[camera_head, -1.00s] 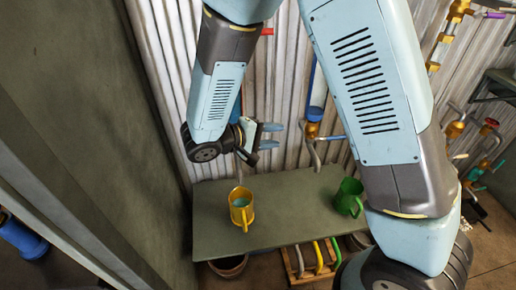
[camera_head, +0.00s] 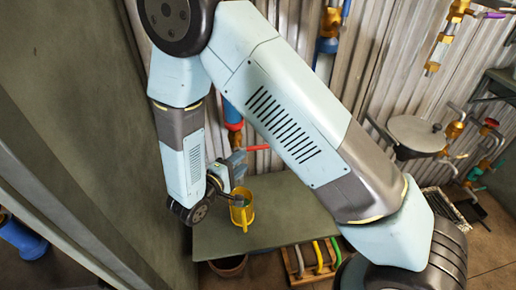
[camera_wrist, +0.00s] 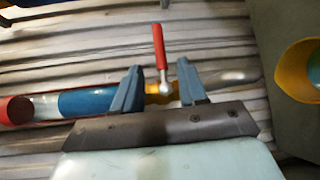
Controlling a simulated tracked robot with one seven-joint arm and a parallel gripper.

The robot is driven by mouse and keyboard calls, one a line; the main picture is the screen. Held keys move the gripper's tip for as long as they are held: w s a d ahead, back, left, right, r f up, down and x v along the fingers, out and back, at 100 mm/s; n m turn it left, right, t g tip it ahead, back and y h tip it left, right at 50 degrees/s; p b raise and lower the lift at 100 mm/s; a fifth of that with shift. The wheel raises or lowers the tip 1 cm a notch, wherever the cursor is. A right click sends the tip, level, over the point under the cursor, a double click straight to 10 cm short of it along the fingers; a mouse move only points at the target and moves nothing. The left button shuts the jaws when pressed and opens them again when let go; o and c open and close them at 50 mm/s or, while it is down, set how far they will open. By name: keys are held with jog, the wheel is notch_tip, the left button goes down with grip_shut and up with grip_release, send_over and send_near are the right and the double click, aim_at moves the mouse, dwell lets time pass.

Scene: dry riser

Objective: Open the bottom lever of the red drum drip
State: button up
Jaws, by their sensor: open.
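The red drum drip (camera_head: 233,114) is a vertical tube on the corrugated wall, with red and blue sections. In the wrist view its red end (camera_wrist: 15,110) is at the left. Its bottom lever (camera_wrist: 159,45) has a red handle and a silver base, beside a brass valve. The handle stands about square to the pipe. The lever also shows in the head view (camera_head: 258,148). My gripper (camera_wrist: 158,66) is open, its two blue fingers on either side of the lever's base, with visible gaps. Contact cannot be told. In the head view my gripper (camera_head: 238,163) is partly hidden.
A yellow mug (camera_head: 242,214) stands on the green-grey bench (camera_head: 285,215) just below my gripper. Other pipes and valves (camera_head: 455,130) are on the wall at right. A crate with coloured handles (camera_head: 312,258) is below the bench. A tall dark panel (camera_head: 75,110) bounds the left.

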aim_at(258, 148)
jog(key=x, duration=1)
grip_shut()
dwell(0.4)
